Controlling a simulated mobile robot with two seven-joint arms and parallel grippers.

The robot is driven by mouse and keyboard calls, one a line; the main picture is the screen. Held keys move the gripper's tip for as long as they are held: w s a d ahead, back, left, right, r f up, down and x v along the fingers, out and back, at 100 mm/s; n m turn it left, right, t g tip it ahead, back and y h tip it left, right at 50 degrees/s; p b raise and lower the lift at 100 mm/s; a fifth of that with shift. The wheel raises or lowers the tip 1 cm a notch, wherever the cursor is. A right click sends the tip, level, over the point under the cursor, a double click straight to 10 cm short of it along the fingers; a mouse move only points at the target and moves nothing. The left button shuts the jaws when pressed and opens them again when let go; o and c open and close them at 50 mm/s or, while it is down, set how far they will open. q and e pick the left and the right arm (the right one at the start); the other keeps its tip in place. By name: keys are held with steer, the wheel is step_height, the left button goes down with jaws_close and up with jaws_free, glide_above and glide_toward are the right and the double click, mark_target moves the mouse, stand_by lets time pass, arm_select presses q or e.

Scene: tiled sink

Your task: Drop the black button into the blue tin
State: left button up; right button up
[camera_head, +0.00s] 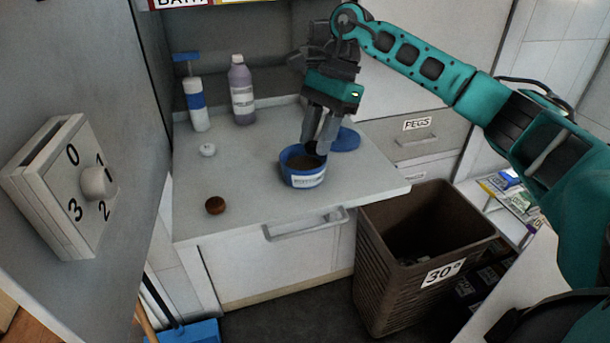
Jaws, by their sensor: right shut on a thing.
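The blue tin (300,178) stands open and upright on the light counter, with a white label on its front and a dark inside. My right gripper (318,143) reaches down from above, with its fingertips over the right part of the tin's mouth. It is shut on the black button (312,149), a small dark thing at the fingertips, partly hidden by the fingers. I cannot tell its exact height above the rim. A blue lid (346,140) lies behind and right of the tin. My left gripper is out of view.
A brown button (215,205) and a white button (207,150) lie on the counter (250,185) left of the tin. A pump bottle (196,105) and a purple bottle (242,92) stand behind. A brown basket (425,225) marked 30° stands on the floor, right.

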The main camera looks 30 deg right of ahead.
steer(key=shift+f, duration=0.4)
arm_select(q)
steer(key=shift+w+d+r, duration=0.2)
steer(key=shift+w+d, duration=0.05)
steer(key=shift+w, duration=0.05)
arm_select(e)
steer(key=o, duration=1.1)
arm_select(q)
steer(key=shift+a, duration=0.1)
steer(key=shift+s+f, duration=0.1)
arm_select(e)
steer(key=shift+r, duration=0.1)
steer(key=shift+d+r, duration=0.1)
steer(key=shift+r, duration=0.25)
arm_select(q)
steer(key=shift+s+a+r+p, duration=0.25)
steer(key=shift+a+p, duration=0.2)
steer(key=shift+p, duration=0.55)
arm_select(e)
steer(key=v, duration=1.2)
steer(key=shift+r, duration=0.1)
